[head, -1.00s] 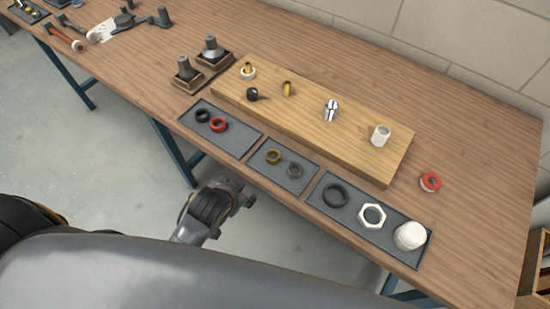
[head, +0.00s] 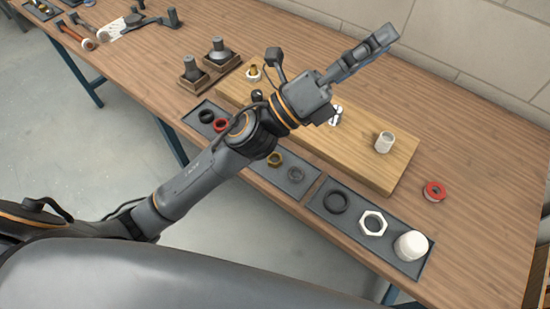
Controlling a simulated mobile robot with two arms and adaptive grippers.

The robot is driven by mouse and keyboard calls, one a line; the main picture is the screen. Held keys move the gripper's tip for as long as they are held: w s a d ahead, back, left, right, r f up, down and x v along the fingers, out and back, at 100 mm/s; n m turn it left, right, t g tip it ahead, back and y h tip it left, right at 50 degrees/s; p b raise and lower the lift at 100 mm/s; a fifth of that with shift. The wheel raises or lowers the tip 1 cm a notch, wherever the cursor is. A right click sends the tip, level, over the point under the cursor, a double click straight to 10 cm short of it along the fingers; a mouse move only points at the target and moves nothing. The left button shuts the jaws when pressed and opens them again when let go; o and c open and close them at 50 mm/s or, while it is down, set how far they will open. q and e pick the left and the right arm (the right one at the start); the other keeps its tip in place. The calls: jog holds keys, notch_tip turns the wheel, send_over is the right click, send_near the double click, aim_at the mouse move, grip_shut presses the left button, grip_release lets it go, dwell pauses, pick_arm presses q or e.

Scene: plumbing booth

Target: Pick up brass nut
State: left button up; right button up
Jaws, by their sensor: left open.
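The brass nut (head: 274,159) lies in the middle dark tray (head: 298,189) on the wooden bench, left of a grey ring (head: 296,174). My left arm reaches in from the left and passes over the trays and the wooden board. My left gripper (head: 372,50) is raised above the bench, beyond the board, pointing up and right, away from the nut. It is open and nothing shows between its fingers. The forearm comes close to the nut in the picture and hides part of the left and middle trays. My right gripper is not in view.
The wooden board (head: 390,172) carries a white fitting (head: 384,142) and several small parts, partly hidden by my arm. The right tray holds a black ring (head: 336,202), a white nut (head: 373,223) and a white cap (head: 411,245). A red tape roll (head: 434,191) lies at the right.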

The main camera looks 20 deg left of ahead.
pick_arm(q)
jog(key=s+d+f+m+g+y, duration=0.1)
jog(key=s+d+f+m+g, duration=0.3)
jog(key=m+g, duration=0.6)
jog(key=s+d+f+m+g+y, duration=0.1)
jog(key=s+d+f+m+g, duration=0.45)
jog(key=m, duration=0.75)
jog(key=m+y+p, duration=0.2)
jog(key=m+y, duration=0.6)
jog(key=y, duration=1)
send_over(275, 162)
jog(key=shift+t, duration=0.45)
notch_tip(275, 162, down, 19)
jog(key=shift+w+a+f, duration=0.1)
jog(key=shift+f+p, duration=0.4)
jog(key=shift+f, duration=0.15)
jog(key=f, duration=0.1)
jog(key=f+p, duration=0.1)
jog(key=f, duration=0.1)
jog(key=shift+s+f, duration=0.2)
jog(key=shift+f, duration=0.45)
jog(key=shift+w, duration=0.1)
jog(key=c, duration=1.3)
